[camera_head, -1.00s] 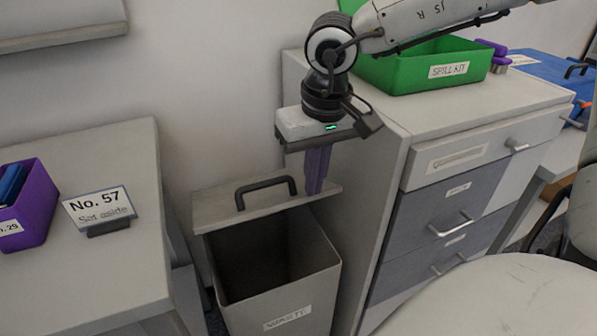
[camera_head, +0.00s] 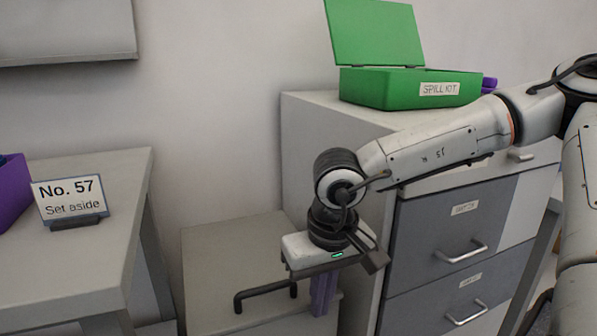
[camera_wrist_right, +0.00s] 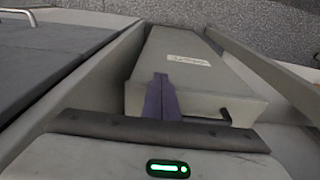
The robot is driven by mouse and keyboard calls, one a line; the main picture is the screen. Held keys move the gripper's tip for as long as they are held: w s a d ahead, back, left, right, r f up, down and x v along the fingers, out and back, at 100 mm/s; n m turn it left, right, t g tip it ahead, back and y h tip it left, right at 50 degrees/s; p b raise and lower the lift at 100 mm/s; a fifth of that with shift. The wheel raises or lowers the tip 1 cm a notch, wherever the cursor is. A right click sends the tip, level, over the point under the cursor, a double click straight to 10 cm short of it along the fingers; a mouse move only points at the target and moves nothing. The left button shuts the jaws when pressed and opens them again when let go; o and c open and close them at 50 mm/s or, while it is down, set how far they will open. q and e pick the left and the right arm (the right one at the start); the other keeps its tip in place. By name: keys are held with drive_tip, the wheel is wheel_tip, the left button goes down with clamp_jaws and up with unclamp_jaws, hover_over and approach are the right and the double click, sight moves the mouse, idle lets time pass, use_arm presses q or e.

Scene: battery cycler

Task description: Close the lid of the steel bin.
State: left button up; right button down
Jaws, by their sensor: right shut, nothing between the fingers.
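The steel bin's grey lid (camera_head: 232,262) lies down over the bin's opening in the head view, about level, and the inside is hidden. Whether it rests fully on the rim I cannot tell. Its dark handle (camera_head: 265,292) is near the front edge. My right gripper (camera_head: 322,298) is shut and empty, its purple fingers pointing down at the lid's front right, just right of the handle. In the right wrist view the shut fingers (camera_wrist_right: 162,98) overlap the bin (camera_wrist_right: 188,85). Contact is unclear. My left gripper is not in view.
A grey drawer cabinet (camera_head: 335,165) stands close to the right of the bin, with an open green spill kit box (camera_head: 390,88) on top. At left is a table (camera_head: 85,245) with a "No. 57 Set aside" sign (camera_head: 70,198) and a purple bin (camera_head: 12,195).

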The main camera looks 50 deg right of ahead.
idle(0.5)
